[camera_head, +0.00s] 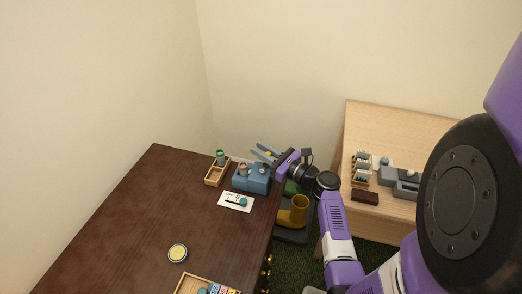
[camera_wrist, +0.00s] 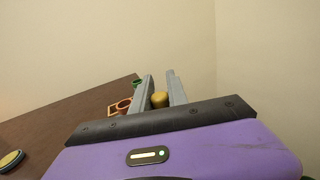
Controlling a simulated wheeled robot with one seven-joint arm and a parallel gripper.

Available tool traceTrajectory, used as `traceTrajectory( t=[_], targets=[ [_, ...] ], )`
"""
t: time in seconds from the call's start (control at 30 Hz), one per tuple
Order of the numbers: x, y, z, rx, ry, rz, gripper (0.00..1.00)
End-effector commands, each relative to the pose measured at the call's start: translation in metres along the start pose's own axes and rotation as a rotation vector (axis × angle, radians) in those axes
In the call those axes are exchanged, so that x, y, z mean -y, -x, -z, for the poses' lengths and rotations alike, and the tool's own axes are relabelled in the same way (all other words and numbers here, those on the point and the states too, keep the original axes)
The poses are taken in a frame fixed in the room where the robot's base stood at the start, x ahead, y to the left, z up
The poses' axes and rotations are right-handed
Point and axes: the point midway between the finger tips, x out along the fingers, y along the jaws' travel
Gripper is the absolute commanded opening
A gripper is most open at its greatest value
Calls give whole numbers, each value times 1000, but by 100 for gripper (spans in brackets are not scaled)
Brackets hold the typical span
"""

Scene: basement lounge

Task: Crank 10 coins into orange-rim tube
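A blue-grey box (camera_head: 251,182) stands at the right edge of the dark table. A tan, rounded knob (camera_wrist: 160,99) appears between my two fingers in the wrist view. My gripper (camera_head: 260,152) reaches over the box from the right. Its fingers (camera_wrist: 160,82) are apart, one on each side of the knob. I cannot tell whether they touch it. No coins can be made out in the tube.
A wooden tray (camera_head: 213,179) with a green-rimmed tube (camera_head: 220,155) stands left of the box. A white card (camera_head: 236,202) with a teal piece lies in front. A yellow round tin (camera_head: 177,253) and another tray (camera_head: 189,284) are nearer. A light wood table (camera_head: 390,118) stands right.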

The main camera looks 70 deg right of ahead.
Motion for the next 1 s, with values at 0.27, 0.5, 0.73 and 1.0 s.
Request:
traceTrajectory(
  t=[0.27,0.5,0.73,1.0],
  targets=[
    [0,-1,0,-1,1,-20,0],
    [-5,-5,0,-1,-1,-114,0],
    [-6,-6,0,0,-1,-142,0],
    [-6,-6,0,0,0,-142,35]
  ],
)
